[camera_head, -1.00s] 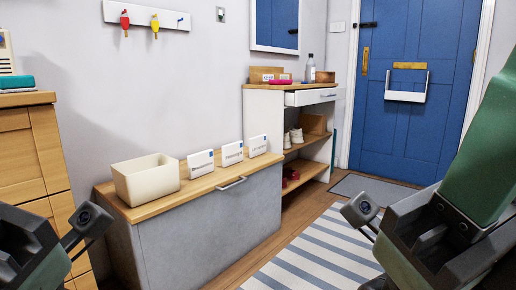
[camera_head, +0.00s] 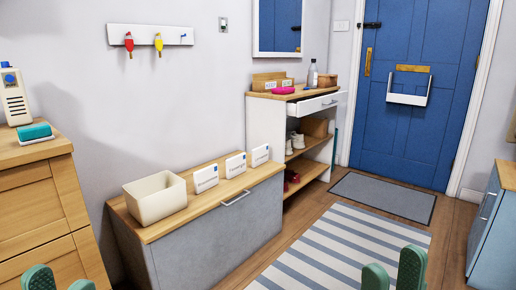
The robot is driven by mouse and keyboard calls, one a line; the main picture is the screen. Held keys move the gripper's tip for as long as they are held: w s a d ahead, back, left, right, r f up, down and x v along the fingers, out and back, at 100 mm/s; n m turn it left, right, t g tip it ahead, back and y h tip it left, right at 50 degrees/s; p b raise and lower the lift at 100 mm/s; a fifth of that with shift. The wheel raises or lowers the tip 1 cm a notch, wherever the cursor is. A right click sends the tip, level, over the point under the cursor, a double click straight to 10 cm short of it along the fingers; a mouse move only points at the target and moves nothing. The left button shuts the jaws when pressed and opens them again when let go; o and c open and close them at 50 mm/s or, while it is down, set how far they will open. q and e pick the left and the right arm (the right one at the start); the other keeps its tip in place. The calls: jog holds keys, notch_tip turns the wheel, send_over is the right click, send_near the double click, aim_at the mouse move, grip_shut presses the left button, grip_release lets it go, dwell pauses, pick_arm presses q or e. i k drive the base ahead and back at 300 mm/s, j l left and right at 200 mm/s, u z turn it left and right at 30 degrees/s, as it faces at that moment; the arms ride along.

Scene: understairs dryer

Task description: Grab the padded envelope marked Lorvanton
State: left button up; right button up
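Three white padded envelopes stand in a row on the wooden top of the grey bench (camera_head: 215,225): a left one (camera_head: 205,179), a middle one (camera_head: 235,165) and a right one (camera_head: 260,155). Each has a blue corner mark and a dark printed name. The print is too small to read surely, so I cannot tell which is marked Lorvanton. My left gripper (camera_head: 60,282) shows only green fingertips at the bottom left, apart and empty. My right gripper (camera_head: 394,272) shows its fingertips at the bottom right, apart and empty. Both are away from the envelopes.
A cream bin (camera_head: 155,199) stands left of the envelopes on the bench. A wooden cabinet (camera_head: 40,205) is at the left, a shelf unit (camera_head: 266,120) beyond the bench. A striped rug (camera_head: 340,245) covers open floor. A blue-grey cabinet (camera_head: 486,225) stands at the right.

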aim_at(260, 156)
jog(key=i+u, duration=0.15)
jog(key=u, duration=0.3)
jog(key=i+l+u, duration=0.1)
jog(key=u, duration=0.35)
jog(key=i+l+u, duration=0.1)
jog(key=i+l, duration=0.3)
jog(key=l, duration=0.25)
jog(key=i+l+u, duration=0.15)
jog(key=l, duration=0.2)
jog(key=i+l+u, duration=0.1)
jog(key=i+l, duration=0.15)
jog(key=i+l+u, duration=0.1)
jog(key=l, duration=0.35)
jog(key=i, duration=0.05)
